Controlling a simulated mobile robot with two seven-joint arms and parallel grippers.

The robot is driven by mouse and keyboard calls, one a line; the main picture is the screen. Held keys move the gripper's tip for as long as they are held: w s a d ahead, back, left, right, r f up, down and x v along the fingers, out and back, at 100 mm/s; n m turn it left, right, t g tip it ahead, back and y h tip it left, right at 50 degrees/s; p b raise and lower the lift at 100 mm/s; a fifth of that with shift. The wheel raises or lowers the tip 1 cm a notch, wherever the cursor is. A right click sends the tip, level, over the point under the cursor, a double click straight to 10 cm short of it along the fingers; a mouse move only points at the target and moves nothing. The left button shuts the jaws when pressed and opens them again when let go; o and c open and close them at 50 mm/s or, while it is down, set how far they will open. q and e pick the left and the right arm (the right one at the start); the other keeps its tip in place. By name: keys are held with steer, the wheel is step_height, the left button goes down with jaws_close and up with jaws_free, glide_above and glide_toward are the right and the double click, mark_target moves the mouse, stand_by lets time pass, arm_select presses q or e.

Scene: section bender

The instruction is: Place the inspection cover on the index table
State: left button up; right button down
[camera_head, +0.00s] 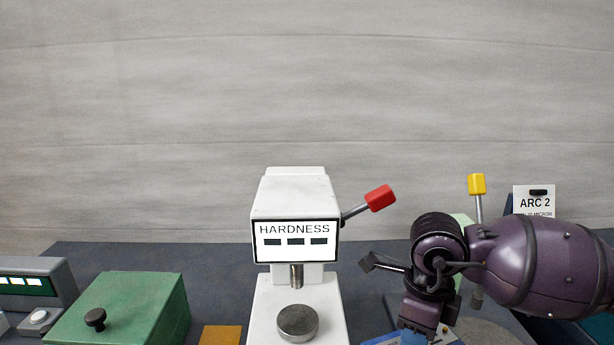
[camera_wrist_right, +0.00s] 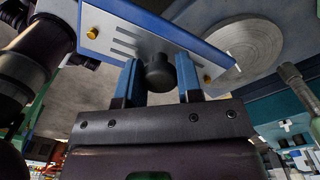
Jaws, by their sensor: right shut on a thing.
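The inspection cover (camera_wrist_right: 150,35) is a pale plate with blue edges, slots, brass-coloured screws and a black knob (camera_wrist_right: 158,73). My right gripper (camera_wrist_right: 160,84) is shut on the knob, one blue finger on each side. In the head view the cover (camera_head: 447,337) shows only in part at the bottom edge, under my right gripper (camera_head: 413,338). The index table appears as a round grey disc (camera_wrist_right: 248,48) beside the cover in the wrist view; its edge (camera_head: 485,334) shows right of the gripper in the head view. Whether cover and disc touch, I cannot tell. My left gripper is not in view.
A white hardness tester (camera_head: 296,210) with a red-tipped lever (camera_head: 380,198) stands left of my right arm. A yellow-tipped lever (camera_head: 477,185) and an ARC 2 sign (camera_head: 535,201) stand behind the arm. A green box (camera_head: 125,305) is at the left.

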steer(key=n, duration=0.2)
steer(key=f+n, duration=0.1)
steer(key=n, duration=0.1)
steer(key=d+n, duration=0.1)
steer(key=n, duration=0.1)
steer(key=shift+s+f+n, duration=0.1)
steer(key=shift+f+n, duration=0.2)
steer(key=shift+f, duration=0.1)
steer(key=n, duration=0.1)
steer(key=f+n, duration=0.1)
steer(key=n, duration=0.3)
steer(key=shift+s+d+f, duration=0.1)
steer(key=shift+d+f, duration=0.15)
steer(key=shift+d, duration=0.15)
steer(key=f+n, duration=0.1)
steer(key=n, duration=0.3)
steer(key=d+f+n, duration=0.1)
steer(key=n, duration=0.3)
steer(key=f+n, duration=0.1)
steer(key=n, duration=0.3)
steer(key=shift+s+d+f+n, duration=0.1)
steer(key=shift+s+d+n, duration=0.25)
steer(key=shift+s+n, duration=0.05)
steer(key=shift+s+d, duration=0.1)
steer(key=shift+d, duration=0.05)
